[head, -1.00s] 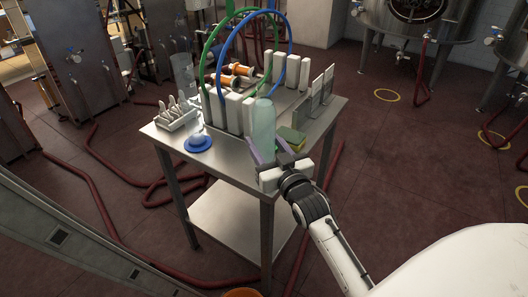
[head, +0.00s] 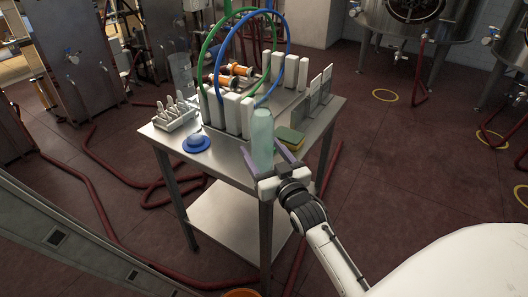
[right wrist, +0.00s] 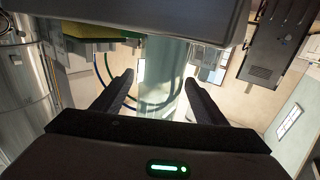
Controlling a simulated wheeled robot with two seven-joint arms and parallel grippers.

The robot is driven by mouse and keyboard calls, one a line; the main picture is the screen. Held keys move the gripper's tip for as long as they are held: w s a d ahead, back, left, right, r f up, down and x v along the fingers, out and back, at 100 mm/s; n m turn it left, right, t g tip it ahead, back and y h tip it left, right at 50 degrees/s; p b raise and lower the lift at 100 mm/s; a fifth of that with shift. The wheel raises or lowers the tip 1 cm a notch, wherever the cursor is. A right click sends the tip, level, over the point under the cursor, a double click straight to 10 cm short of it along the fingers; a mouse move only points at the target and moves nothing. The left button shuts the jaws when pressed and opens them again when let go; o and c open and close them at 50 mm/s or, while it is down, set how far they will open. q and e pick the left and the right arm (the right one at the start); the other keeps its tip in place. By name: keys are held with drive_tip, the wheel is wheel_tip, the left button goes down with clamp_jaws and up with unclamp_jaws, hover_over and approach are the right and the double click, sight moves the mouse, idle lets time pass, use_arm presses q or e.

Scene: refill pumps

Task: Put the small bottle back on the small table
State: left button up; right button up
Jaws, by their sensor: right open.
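The small bottle (head: 262,138), pale translucent green, stands upright at the near edge of the small steel table (head: 224,163). My right gripper (head: 264,160) is open, with its fingers on either side of the bottle's lower part. In the right wrist view the bottle (right wrist: 158,75) shows between the two spread fingers (right wrist: 158,95), with a gap on each side. Whether the bottle's base rests fully on the table top is hidden by the gripper. My left gripper is not in view.
On the table are a blue round item (head: 196,143), a white rack (head: 175,115), white blocks (head: 232,112), blue and green hoops, and a green-yellow sponge (head: 291,138) just right of the bottle. Red hoses (head: 100,205) lie on the floor.

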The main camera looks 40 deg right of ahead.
drive_tip(key=s+a, duration=0.2)
drive_tip(key=s, duration=0.9)
drive_tip(key=s+a+f+n+g+y, duration=0.1)
drive_tip(key=s+a+f+g+y, duration=0.1)
drive_tip(key=s+a+f, duration=0.3)
drive_tip(key=s+a+f+n+g+y, duration=0.1)
drive_tip(key=s+a+f+g, duration=0.3)
drive_tip(key=f, duration=0.7)
drive_tip(key=s+a+f+n+g+y, duration=0.2)
drive_tip(key=s+a+f+g, duration=0.1)
drive_tip(key=s+a+f, duration=0.4)
drive_tip(key=shift+s+a+f+y, duration=0.4)
drive_tip(key=shift+s+f, duration=0.3)
drive_tip(key=shift+f, duration=0.15)
